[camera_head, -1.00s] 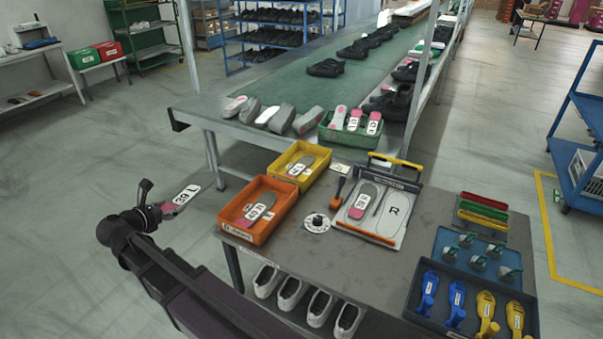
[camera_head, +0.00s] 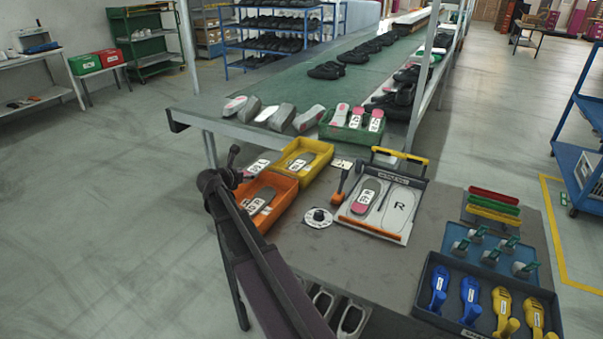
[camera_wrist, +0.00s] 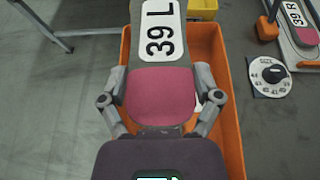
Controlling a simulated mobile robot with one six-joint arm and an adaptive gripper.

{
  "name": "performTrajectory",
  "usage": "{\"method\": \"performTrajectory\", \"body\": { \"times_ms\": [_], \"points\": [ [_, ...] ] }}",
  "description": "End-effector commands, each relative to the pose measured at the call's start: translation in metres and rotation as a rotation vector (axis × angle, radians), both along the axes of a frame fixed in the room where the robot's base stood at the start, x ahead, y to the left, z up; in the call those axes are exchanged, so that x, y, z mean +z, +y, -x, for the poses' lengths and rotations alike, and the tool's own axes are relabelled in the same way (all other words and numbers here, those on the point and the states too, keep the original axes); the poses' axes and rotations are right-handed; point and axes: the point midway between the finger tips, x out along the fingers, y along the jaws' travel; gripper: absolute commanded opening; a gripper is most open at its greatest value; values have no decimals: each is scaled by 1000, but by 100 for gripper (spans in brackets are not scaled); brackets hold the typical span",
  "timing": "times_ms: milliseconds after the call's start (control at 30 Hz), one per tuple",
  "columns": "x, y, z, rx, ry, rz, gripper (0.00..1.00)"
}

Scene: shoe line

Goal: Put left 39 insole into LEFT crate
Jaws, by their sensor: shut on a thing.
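My gripper (camera_head: 238,176) is shut on the left 39 insole (camera_head: 257,166). In the wrist view the insole is grey with a pink end and a white "39 L" label (camera_wrist: 160,30); the fingers (camera_wrist: 162,95) grip both sides of the pink part. The insole is held above the orange crate (camera_wrist: 229,120) and hides most of its inside. In the head view the orange crate (camera_head: 284,208) stands at the table's left edge, partly behind my arm, with a labelled insole (camera_head: 260,201) in it. I cannot read the crate's name now.
A yellow crate (camera_head: 327,163) with an insole adjoins the orange crate's far side. Blue trays (camera_head: 437,309) stand farther right.

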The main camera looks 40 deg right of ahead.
Motion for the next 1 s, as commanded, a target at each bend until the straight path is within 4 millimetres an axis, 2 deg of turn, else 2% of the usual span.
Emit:
{"method": "performTrajectory", "body": {
  "times_ms": [33,200,400,567,1000],
  "points": [
    [-10,-20,-1,-9,-2,0,42],
    [-23,-70,2,-27,-4,4,42],
    [-31,-108,7,-38,-8,9,42],
    [-33,-119,9,-40,-8,11,42],
    [-33,-123,8,-42,-8,11,42]
  ]
}}
